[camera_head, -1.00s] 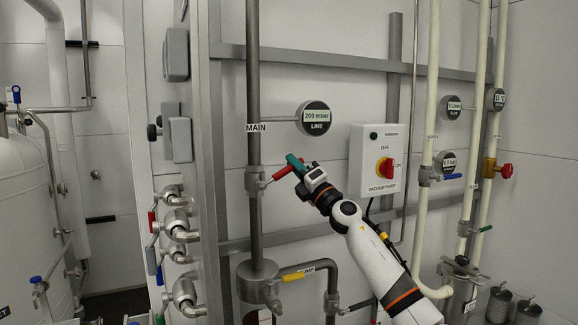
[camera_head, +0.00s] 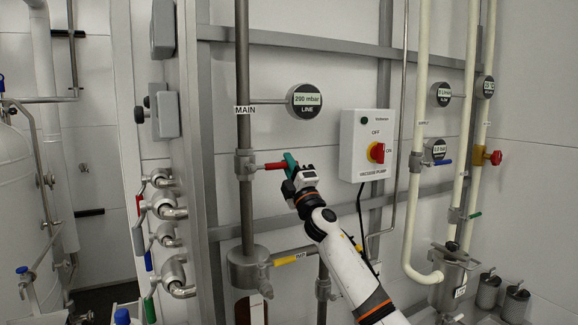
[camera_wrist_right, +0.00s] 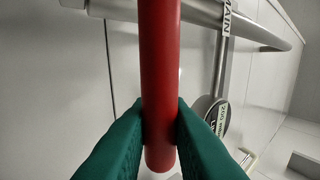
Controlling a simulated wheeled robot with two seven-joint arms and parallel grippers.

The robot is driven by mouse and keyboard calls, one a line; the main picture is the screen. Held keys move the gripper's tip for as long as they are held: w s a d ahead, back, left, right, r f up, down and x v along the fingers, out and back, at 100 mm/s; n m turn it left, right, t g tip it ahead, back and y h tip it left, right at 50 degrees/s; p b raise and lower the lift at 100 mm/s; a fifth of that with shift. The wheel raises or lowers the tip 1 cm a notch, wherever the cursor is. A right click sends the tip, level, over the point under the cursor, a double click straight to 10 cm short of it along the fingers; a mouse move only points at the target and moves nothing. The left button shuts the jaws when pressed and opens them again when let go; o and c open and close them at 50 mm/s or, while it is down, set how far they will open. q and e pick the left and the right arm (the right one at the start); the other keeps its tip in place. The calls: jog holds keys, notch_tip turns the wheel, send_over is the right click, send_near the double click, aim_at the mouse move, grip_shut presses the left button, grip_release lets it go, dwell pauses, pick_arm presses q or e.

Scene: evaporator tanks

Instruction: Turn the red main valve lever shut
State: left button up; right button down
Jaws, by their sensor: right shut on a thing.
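The red main valve lever (camera_head: 274,166) sticks out to the right, nearly level, from the valve body (camera_head: 244,165) on the vertical steel pipe below the MAIN label (camera_head: 245,110). My right gripper (camera_head: 288,164) is shut on the outer part of the lever, its green fingers partly hiding the lever's end in the head view. In the right wrist view the red lever (camera_wrist_right: 160,70) runs between both green fingers (camera_wrist_right: 160,125), which touch its sides. My left gripper is not in view.
A vacuum pump box (camera_head: 366,146) with a red knob and a 200 mbar line gauge (camera_head: 304,101) sit close to my right gripper. A yellow-handled valve lever (camera_head: 290,258) is below. Cream pipes (camera_head: 416,150) stand to the right, a white tank (camera_head: 22,210) to the left.

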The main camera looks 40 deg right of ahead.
jog(key=shift+f, duration=0.15)
jog(key=c, duration=1.4)
grip_release()
jog(key=shift+b+v, duration=2.25)
jog(key=shift+v, duration=3.7)
